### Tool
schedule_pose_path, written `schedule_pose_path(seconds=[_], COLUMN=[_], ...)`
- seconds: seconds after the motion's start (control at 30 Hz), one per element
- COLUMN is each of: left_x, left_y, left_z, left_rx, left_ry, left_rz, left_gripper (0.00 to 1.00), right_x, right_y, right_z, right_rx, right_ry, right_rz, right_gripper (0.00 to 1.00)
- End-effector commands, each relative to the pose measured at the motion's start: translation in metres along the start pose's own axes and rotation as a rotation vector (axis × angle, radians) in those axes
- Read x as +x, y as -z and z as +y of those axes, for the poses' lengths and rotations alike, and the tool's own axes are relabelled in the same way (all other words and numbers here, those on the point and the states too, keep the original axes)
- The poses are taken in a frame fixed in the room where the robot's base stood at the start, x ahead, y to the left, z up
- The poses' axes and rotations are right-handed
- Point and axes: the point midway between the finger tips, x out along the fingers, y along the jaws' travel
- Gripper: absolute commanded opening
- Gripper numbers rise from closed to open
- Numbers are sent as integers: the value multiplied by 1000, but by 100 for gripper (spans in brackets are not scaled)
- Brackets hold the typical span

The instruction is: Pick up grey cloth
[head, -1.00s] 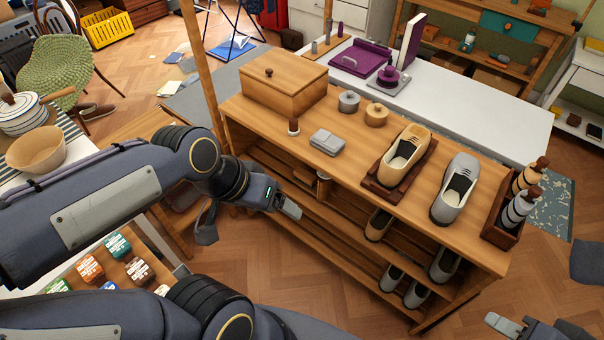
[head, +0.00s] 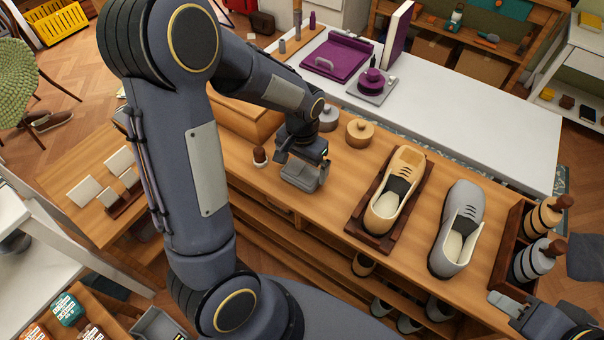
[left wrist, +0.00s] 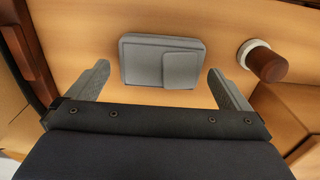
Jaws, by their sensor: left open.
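The grey cloth (left wrist: 160,62) is a folded square lying flat on the wooden shelf top in the left wrist view. In the head view only part of the cloth (head: 302,176) shows under my left gripper (head: 300,170), and the fingers are hard to separate from it. In the left wrist view my left gripper (left wrist: 160,85) is open, with one finger on each side of the cloth and visible gaps between. My right gripper (head: 510,304) shows at the lower right of the head view, away from the cloth; its jaw opening is unclear.
A brush-like item with a brown knob (head: 260,156) stands close left of the cloth. Round tins (head: 360,132) stand behind it. A tan shoe (head: 396,190) on a dark tray and a grey shoe (head: 456,229) stand to the right. A wooden box (head: 236,121) is partly hidden by my arm.

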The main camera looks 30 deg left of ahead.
Motion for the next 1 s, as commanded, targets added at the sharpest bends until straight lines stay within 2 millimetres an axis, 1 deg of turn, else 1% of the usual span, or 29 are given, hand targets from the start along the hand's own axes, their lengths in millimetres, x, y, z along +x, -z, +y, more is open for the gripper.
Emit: schedule_pose_path(seconds=[0.03, 0.1, 0.2, 0.47, 0.73, 1.0], left_x=[9, 20, 28, 30, 30, 28], left_y=[0, 0, 0, 1, 1, 1], left_z=[-1, -1, -1, -1, -1, -1], left_rx=[0, 0, 0, 0, 0, -1], left_ry=[0, 0, -1, -1, -1, -1], left_rz=[-6, -5, -4, 0, 0, 1], left_gripper=[100, 100, 100, 100, 66, 66], right_x=[-1, 0, 0, 0, 0, 0], right_y=[0, 0, 0, 0, 0, 0], right_z=[0, 0, 0, 0, 0, 0], right_rx=[0, 0, 0, 0, 0, 0], right_ry=[0, 0, 0, 0, 0, 0], right_rz=[0, 0, 0, 0, 0, 0], right_gripper=[36, 36, 36, 36, 36, 36])
